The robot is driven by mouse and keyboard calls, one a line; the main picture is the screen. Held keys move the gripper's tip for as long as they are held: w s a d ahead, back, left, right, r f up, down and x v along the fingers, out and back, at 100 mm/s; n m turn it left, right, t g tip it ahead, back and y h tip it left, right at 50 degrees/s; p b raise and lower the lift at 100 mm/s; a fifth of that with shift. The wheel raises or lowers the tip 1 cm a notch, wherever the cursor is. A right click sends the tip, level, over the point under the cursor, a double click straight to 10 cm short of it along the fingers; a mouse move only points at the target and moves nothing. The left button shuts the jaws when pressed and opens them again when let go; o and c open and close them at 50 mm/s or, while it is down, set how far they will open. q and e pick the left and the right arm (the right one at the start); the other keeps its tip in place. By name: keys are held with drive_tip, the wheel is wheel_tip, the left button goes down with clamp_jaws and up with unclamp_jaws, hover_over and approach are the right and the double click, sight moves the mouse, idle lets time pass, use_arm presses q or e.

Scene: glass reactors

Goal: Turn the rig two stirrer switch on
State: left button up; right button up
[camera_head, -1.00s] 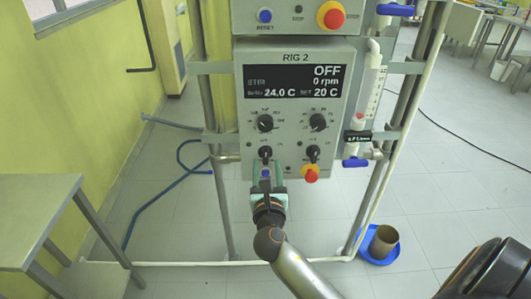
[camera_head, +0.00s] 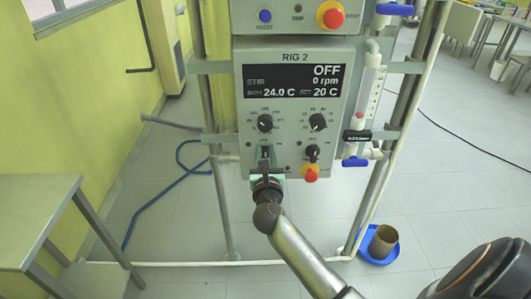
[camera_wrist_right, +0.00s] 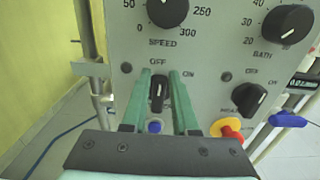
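The rig two panel (camera_head: 345,60) is upright in the head view. Its display (camera_head: 295,80) reads OFF, 0 rpm. The stirrer switch (camera_wrist_right: 158,92) is a black rotary knob below the SPEED dial; it stands upright, with its upper end at the OFF label and ON to its right. My right gripper (camera_head: 265,163) is at the panel, over the lower left switch. In the right wrist view its green fingers (camera_wrist_right: 158,84) are on either side of the switch, with a visible gap on both sides. My left gripper is not in view.
A second switch (camera_wrist_right: 249,98) labelled HEAT and a red-yellow emergency button (camera_head: 310,172) lie right of the stirrer switch. A blue button (camera_wrist_right: 155,127) is below it. A blue-handled valve (camera_head: 355,162) is beside the panel. A steel table (camera_head: 40,205) stands at left.

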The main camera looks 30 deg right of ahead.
drive_tip(key=shift+f, duration=0.1)
drive_tip(key=shift+c, duration=1.4)
clamp_jaws()
drive_tip(key=shift+f, duration=0.1)
